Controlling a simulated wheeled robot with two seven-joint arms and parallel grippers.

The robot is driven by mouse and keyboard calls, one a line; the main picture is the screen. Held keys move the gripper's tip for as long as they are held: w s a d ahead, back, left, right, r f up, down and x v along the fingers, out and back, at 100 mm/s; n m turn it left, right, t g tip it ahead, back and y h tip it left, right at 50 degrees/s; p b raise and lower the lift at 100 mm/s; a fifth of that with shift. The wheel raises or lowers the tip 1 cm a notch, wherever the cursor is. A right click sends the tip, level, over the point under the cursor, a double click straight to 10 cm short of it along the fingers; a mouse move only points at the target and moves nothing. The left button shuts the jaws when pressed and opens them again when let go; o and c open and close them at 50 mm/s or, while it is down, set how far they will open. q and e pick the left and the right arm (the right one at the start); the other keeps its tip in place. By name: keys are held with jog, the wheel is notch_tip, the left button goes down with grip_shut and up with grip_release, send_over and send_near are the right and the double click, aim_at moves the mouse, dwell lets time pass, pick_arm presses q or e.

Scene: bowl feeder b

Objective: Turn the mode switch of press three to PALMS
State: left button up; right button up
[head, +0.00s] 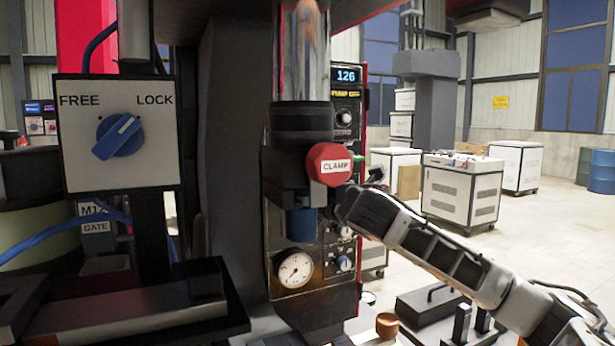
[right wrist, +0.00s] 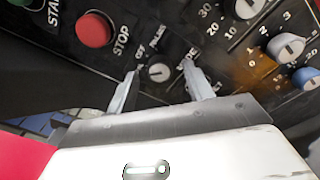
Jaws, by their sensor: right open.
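A small round switch (right wrist: 159,72) with a pale face sits on a dark panel in the right wrist view. My right gripper (right wrist: 157,80) is open, one finger on each side of the switch, with no clear contact. In the head view my right arm reaches in from the right to the panel (head: 346,97), and its fingers are hidden behind the press column. My left gripper is not in view.
A red STOP button (right wrist: 94,30) is left of the switch; knobs (right wrist: 287,46) are to its right. In the head view, a red CLAMP button (head: 330,165), a gauge (head: 295,270) and a blue FREE/LOCK knob (head: 119,135) show. The floor at right has carts (head: 462,190).

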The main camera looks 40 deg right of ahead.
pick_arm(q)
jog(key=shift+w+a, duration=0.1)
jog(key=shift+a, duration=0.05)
pick_arm(e)
jog(key=shift+w, duration=0.5)
jog(key=c, duration=1)
jog(key=shift+m, duration=0.3)
pick_arm(q)
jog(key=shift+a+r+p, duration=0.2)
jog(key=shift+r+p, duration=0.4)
jog(key=shift+p, duration=0.65)
pick_arm(e)
jog(key=m, duration=0.9)
jog(key=m+h, duration=0.1)
jog(key=m, duration=0.7)
jog(key=shift+f+m, duration=0.2)
jog(key=shift+m, duration=0.2)
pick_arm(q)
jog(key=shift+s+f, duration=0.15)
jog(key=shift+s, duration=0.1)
